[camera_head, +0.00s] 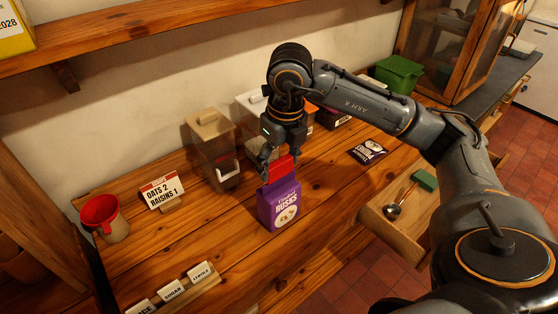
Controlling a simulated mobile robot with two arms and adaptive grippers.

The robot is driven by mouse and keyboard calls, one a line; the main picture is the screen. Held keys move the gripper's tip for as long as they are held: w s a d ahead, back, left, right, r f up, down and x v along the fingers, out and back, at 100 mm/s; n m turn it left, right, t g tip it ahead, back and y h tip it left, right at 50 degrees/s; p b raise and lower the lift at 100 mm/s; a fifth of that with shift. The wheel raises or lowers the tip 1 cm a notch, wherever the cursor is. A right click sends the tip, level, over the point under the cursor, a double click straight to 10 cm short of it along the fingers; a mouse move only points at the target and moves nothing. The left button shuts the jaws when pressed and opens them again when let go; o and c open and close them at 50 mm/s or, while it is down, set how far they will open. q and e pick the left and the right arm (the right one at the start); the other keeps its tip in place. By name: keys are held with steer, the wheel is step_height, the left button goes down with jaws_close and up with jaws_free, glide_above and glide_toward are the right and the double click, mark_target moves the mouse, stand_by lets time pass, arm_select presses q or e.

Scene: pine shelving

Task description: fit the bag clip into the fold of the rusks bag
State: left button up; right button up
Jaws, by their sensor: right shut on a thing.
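The purple rusks bag (280,208) stands upright on the wooden counter (225,240), its printed front facing me. The bag clip (281,169) is red and sits at the bag's top edge. My right gripper (280,157) reaches down from above, shut on the red clip. The clip overlaps the top of the bag in this view; I cannot tell whether it is seated in the fold. The gripper hides the clip's upper part. My left gripper is not in view.
A lidded clear container (214,152) stands close left of the bag.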

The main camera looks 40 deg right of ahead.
steer(key=shift+f+b, duration=0.9)
steer(key=shift+f, duration=0.1)
steer(key=o, duration=0.9)
steer(key=r, duration=0.4)
steer(key=s+r, duration=0.1)
steer(key=r, duration=0.7)
steer(key=shift+s+d, duration=0.1)
steer(key=shift+s, duration=0.15)
